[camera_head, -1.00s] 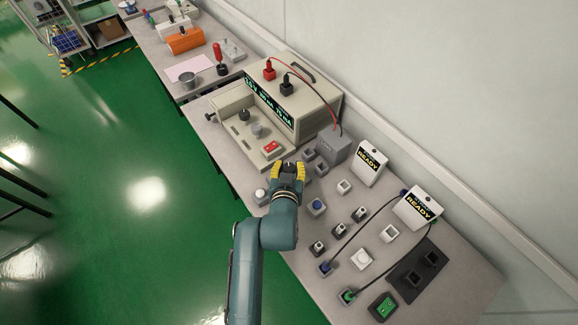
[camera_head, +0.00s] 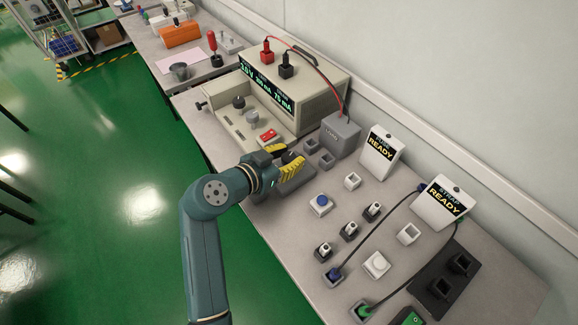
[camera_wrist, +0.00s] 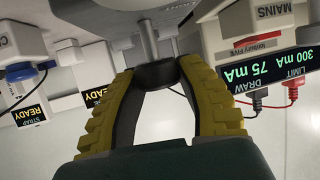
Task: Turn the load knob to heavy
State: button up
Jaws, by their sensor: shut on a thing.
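My gripper (camera_head: 290,158) has yellow ridged fingers and is low over the bench, just in front of the cream bench supply. In the wrist view (camera_wrist: 157,82) its fingers close around a dark round knob (camera_wrist: 157,75) with a grey shaft beyond it. The knob also shows as a dark piece between the fingers in the head view (camera_head: 290,156).
The bench supply (camera_head: 312,88) has a lit display and red and black plugs. A grey box (camera_head: 340,136) stands beside it. Two READY signs (camera_head: 382,150) (camera_head: 440,202) stand at the back. A blue button (camera_head: 320,203), small sockets and cables lie right of my gripper.

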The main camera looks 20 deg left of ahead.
jog(key=shift+f+m+g+h+b, duration=0.15)
jog(key=shift+m+g+h+b, duration=1.15)
jog(key=shift+m+h+b, duration=0.65)
jog(key=shift+m+h, duration=0.25)
jog(key=shift+h, duration=0.1)
jog(key=o, duration=1.2)
jog(key=v, duration=1.2)
